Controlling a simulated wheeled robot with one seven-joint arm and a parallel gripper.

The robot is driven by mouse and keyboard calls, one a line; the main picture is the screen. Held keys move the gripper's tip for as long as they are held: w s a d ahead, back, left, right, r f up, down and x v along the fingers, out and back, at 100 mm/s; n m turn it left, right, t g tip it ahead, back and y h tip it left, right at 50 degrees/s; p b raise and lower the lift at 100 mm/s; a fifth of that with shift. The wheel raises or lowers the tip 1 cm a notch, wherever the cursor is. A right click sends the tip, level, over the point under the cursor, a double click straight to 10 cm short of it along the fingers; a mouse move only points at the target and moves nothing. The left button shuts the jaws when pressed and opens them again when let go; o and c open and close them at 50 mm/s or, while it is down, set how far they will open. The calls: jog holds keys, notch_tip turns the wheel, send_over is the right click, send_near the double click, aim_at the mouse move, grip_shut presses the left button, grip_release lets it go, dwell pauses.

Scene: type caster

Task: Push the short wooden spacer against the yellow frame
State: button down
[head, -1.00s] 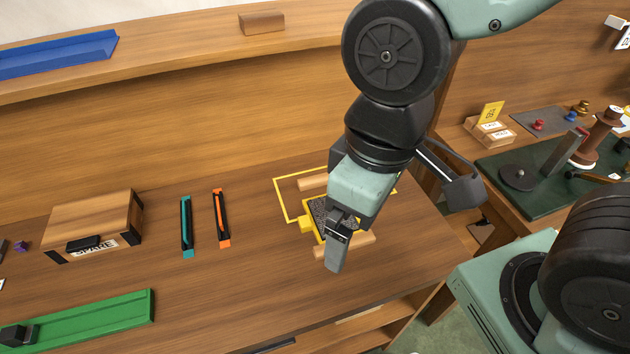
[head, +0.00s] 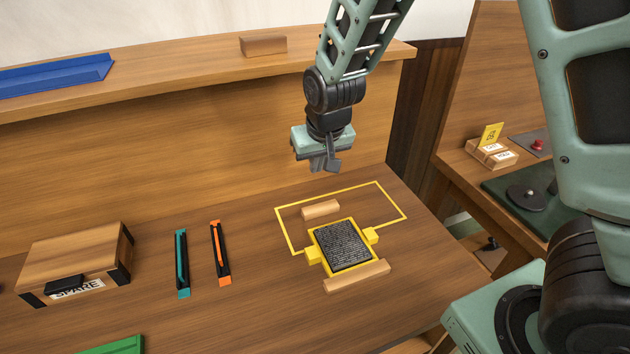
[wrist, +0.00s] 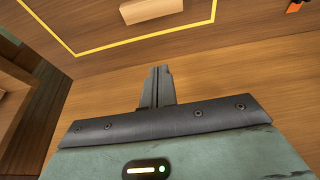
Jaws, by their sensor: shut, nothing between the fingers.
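The short wooden spacer (head: 320,210) lies on the table just behind the yellow frame (head: 314,257), with a narrow strip of wood seemingly between them. The frame surrounds a dark block of type (head: 343,246) and has a yellow tab on each side. A longer wooden spacer (head: 357,276) lies along the frame's front edge; I cannot tell if it touches. My gripper (head: 328,167) is shut and empty, raised above the table's back, beyond the short spacer. In the wrist view, the short spacer (wrist: 151,10) shows at the top, past my closed fingers (wrist: 157,72).
A thin yellow outline (head: 279,228) on the table surrounds the short spacer and part of the frame. Orange (head: 221,254) and teal (head: 182,264) strips and a wooden box (head: 75,257) stand to the left. A raised ledge (head: 200,75) runs behind. The table between strips and outline is clear.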

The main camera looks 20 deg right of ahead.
aim_at(324, 210)
jog(key=p+x, duration=0.1)
jog(key=x, duration=0.8)
jog(key=shift+s+f, duration=0.1)
jog(key=shift+f, duration=0.05)
jog(key=s, duration=0.1)
jog(key=s+p, duration=0.1)
jog(key=shift+s+r, duration=0.3)
jog(key=shift+s, duration=0.1)
jog(key=shift+s+f, duration=0.15)
jog(key=shift+s, duration=0.5)
jog(key=shift+s, duration=0.3)
jog(key=s, duration=0.3)
jog(key=shift+s, duration=0.2)
jog(key=shift+w, duration=0.1)
